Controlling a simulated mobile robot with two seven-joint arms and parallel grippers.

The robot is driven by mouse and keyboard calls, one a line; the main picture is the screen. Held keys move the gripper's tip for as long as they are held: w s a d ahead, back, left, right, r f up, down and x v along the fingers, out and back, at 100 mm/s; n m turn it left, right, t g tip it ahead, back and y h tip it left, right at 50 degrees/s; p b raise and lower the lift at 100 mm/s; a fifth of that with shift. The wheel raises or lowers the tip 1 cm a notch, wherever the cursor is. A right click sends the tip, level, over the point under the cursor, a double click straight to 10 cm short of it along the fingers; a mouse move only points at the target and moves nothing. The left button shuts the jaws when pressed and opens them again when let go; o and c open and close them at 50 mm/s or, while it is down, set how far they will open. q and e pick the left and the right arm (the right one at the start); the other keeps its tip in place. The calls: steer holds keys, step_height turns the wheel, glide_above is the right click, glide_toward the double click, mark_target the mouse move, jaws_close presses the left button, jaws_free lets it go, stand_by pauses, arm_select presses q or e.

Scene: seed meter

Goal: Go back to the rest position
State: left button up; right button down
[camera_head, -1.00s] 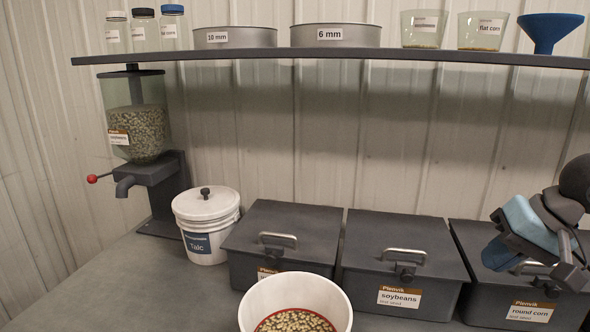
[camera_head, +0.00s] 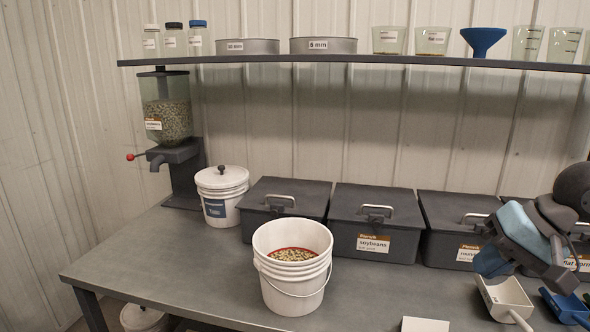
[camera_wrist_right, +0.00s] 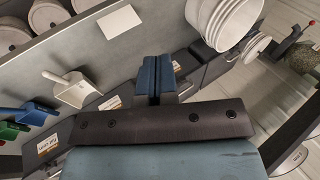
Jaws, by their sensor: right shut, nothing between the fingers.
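My right gripper (camera_head: 492,264) hangs at the right of the head view, above the front of the dark lidded bins. In the right wrist view its two blue fingers (camera_wrist_right: 154,76) are together with nothing between them. The white bucket (camera_head: 293,285) stands upright on the grey table (camera_head: 190,270), with pale seeds and a red ring inside. It also shows at the top of the right wrist view (camera_wrist_right: 222,18), apart from the fingers. My left gripper is in neither current view.
A row of dark bins, including the soybeans bin (camera_head: 373,225), stands along the wall. A talc bucket (camera_head: 221,207) and a seed dispenser (camera_head: 168,125) are at left. A white scoop (camera_head: 503,300) and blue scoop (camera_head: 568,306) lie below my gripper. A shelf (camera_head: 350,61) runs above.

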steer(key=s+a+f+m+g+y, duration=0.1)
steer(key=a+f+m+y, duration=0.2)
steer(key=a+m+y, duration=0.4)
steer(key=s+a+f+m+g+y, duration=0.1)
steer(key=s+a+f+m+y, duration=0.15)
steer(key=a+m+y, duration=0.45)
steer(key=w+d+f+n+t+h, duration=0.15)
steer(key=f+n+t+h, duration=0.6)
steer(key=n, duration=0.95)
steer(key=w+d+f+n+t+h, duration=0.15)
steer(key=f+n+t+h, duration=0.25)
steer(key=f+n+t, duration=0.95)
steer(key=s+a+f+m+g+h, duration=0.1)
steer(key=s+f+m+g+h, duration=0.4)
steer(key=s+f+m+g, duration=0.9)
arm_select(q)
step_height(320, 180, up, 15)
steer(key=a+p, duration=0.1)
steer(key=p, duration=1.8)
steer(key=shift+a, duration=0.2)
arm_select(e)
step_height(320, 180, up, 13)
steer(key=d+n+t, duration=0.1)
steer(key=n+t, duration=0.1)
steer(key=n, duration=0.1)
steer(key=shift+s, duration=0.35)
